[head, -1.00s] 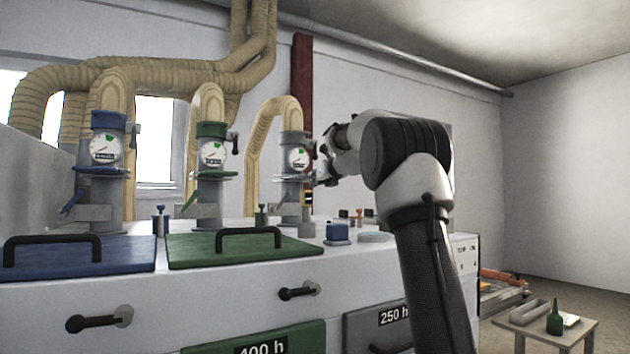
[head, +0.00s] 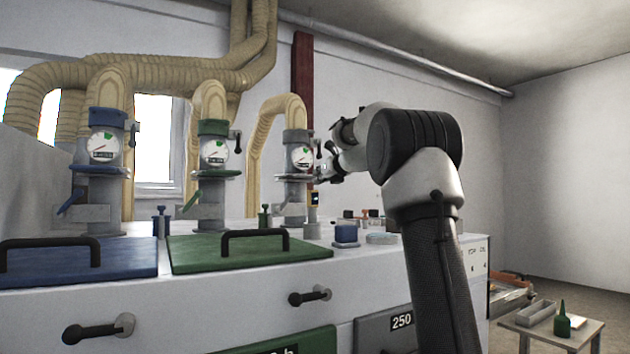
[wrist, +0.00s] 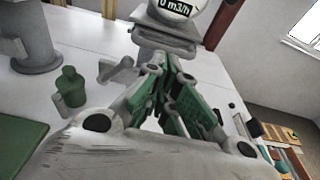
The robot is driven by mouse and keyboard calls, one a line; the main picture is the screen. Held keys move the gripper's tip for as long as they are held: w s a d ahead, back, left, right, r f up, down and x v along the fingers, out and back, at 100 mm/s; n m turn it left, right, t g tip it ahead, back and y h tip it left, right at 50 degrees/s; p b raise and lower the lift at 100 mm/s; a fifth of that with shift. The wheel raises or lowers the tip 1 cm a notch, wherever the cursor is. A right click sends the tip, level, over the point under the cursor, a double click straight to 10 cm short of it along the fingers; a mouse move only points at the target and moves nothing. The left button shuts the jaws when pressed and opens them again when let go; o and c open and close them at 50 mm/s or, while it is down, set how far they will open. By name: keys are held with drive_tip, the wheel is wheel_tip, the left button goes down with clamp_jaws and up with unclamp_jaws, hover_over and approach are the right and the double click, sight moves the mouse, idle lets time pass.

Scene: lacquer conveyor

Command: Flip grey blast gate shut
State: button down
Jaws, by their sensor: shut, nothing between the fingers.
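The grey blast gate (head: 297,187) is the rightmost of three upright duct pipes, with a round white dial (head: 302,157) above its grey flange. In the wrist view its flange (wrist: 165,38) is straight beyond the fingers, and the display above reads 0 m3/h. A grey lever-like piece (wrist: 115,72) sticks out to the left below the flange; I cannot tell its exact position. My gripper (head: 322,176) is just right of the gate pipe. Its green-padded fingers (wrist: 168,72) are shut and empty. They hide the lower part of the gate.
Blue (head: 106,170) and green (head: 212,170) gates stand to the left. A small green bottle-shaped item (wrist: 71,88) stands on the white top left of my fingers. Blue and green lids with black handles lie in front. A blue block (head: 345,235) stands near the gate's base.

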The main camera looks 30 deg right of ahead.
drive_tip(key=s+r, duration=0.2)
drive_tip(key=s, duration=0.7)
drive_tip(key=shift+s+d, duration=0.2)
drive_tip(key=shift+s, duration=0.05)
